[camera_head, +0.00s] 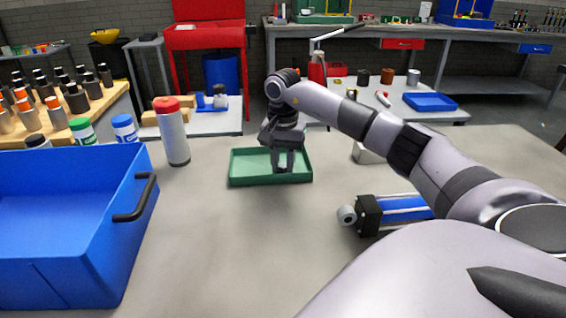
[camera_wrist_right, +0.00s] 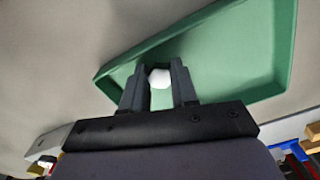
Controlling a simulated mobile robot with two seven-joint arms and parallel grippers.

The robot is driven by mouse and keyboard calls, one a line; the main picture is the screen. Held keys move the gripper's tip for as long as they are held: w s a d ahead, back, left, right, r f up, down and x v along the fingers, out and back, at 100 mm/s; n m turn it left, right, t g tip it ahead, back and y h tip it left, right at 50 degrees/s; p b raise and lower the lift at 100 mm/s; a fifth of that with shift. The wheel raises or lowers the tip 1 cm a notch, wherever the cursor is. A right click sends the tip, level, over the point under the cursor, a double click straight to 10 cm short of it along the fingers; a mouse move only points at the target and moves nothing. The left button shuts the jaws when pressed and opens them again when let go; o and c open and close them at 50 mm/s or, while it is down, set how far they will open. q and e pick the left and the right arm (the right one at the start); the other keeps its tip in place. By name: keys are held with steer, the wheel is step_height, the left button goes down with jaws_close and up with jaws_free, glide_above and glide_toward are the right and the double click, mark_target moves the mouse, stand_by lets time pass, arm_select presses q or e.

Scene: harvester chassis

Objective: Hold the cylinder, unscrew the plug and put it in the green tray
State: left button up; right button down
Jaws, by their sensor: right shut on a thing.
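The green tray (camera_head: 242,166) lies on the table in the middle of the head view and also fills the upper right of the right wrist view (camera_wrist_right: 240,60). My right gripper (camera_head: 283,165) points down over the tray. In the wrist view its fingers (camera_wrist_right: 159,88) are closed on a small white rounded thing, seemingly the plug (camera_wrist_right: 160,78); I cannot tell whether it touches the tray floor. The cylinder (camera_head: 403,209), blue with a black end block and a grey round end, lies on the table, its right part hidden by my arm. My left gripper is out of view.
A large blue bin (camera_head: 70,220) with a black handle stands at the left. A grey bottle with a red cap (camera_head: 173,135) stands left of the tray. A small light block (camera_head: 368,152) sits behind the cylinder. The table in front of the tray is clear.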

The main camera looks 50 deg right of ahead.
mark_target(283, 165)
steer(key=shift+f, duration=0.1)
steer(key=c, duration=0.9)
jaws_free()
steer(key=shift+f, duration=0.1)
steer(key=shift+o, duration=0.2)
step_height(283, 165, up, 12)
steer(key=shift+r+p, duration=0.2)
steer(key=shift+p, duration=0.25)
